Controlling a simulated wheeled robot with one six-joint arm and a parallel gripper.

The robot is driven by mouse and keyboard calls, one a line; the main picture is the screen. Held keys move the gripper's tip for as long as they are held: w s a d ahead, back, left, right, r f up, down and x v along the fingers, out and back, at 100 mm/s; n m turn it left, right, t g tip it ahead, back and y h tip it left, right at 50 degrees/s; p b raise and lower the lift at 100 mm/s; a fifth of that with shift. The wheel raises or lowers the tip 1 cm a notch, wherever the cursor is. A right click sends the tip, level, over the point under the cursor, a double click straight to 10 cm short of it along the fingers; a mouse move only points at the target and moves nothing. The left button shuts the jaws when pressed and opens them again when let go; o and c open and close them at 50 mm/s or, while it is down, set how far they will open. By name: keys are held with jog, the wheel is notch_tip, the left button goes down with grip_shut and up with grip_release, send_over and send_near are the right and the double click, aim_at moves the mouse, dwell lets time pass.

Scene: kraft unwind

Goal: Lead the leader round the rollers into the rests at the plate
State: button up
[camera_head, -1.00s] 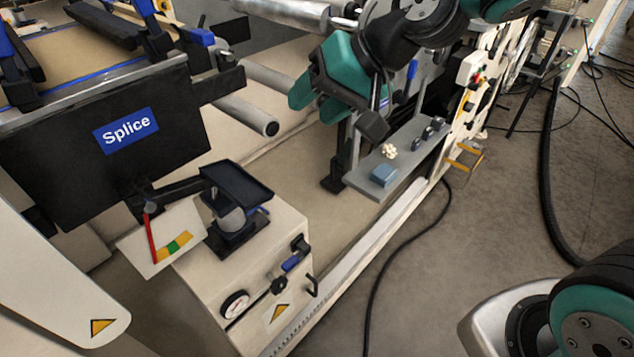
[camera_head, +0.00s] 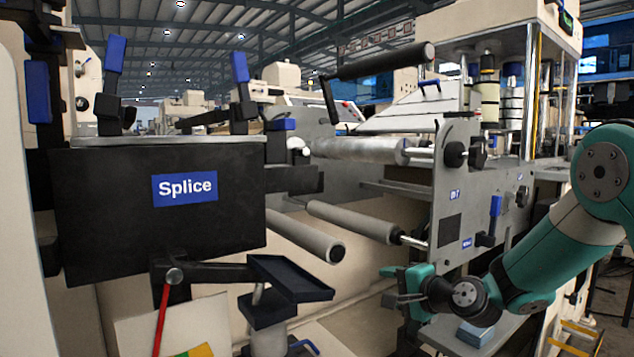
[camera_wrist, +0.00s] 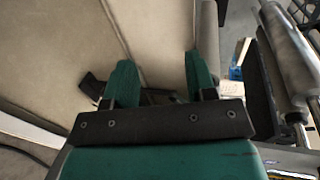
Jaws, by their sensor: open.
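The black splice plate (camera_head: 160,220) with its blue Splice label stands at the left in the head view. Clamps with blue handles (camera_head: 240,68) rise above it. Two grey rollers stick out to its right, a nearer one (camera_head: 310,236) and a farther one (camera_head: 352,221). My gripper (camera_head: 392,285) is below and right of them, apart from both, with its fingers pointing left. In the wrist view my gripper (camera_wrist: 160,80) shows two green fingers spread apart with nothing visibly held between them. I cannot make out the leader or the rests.
A black tray (camera_head: 290,278) sits below the splice plate, near a red pointer (camera_head: 161,320). A larger roller (camera_head: 355,150) is higher up, beside a grey side panel (camera_head: 460,215). A beige wall lies behind the rollers. The wrist view shows a roller (camera_wrist: 290,60) at right.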

jog(key=p, duration=3.8)
send_near(290, 120)
jog(key=w+a+r, duration=0.2)
jog(key=w+r, duration=0.1)
jog(key=r, duration=0.1)
notch_tip(290, 120, down, 5)
jog(key=b, duration=0.4)
jog(key=b+x, duration=0.1)
jog(key=x, duration=0.7)
jog(key=shift+w+a+f, duration=0.1)
jog(key=shift+w+a, duration=0.1)
jog(key=shift+w, duration=0.1)
grip_shut()
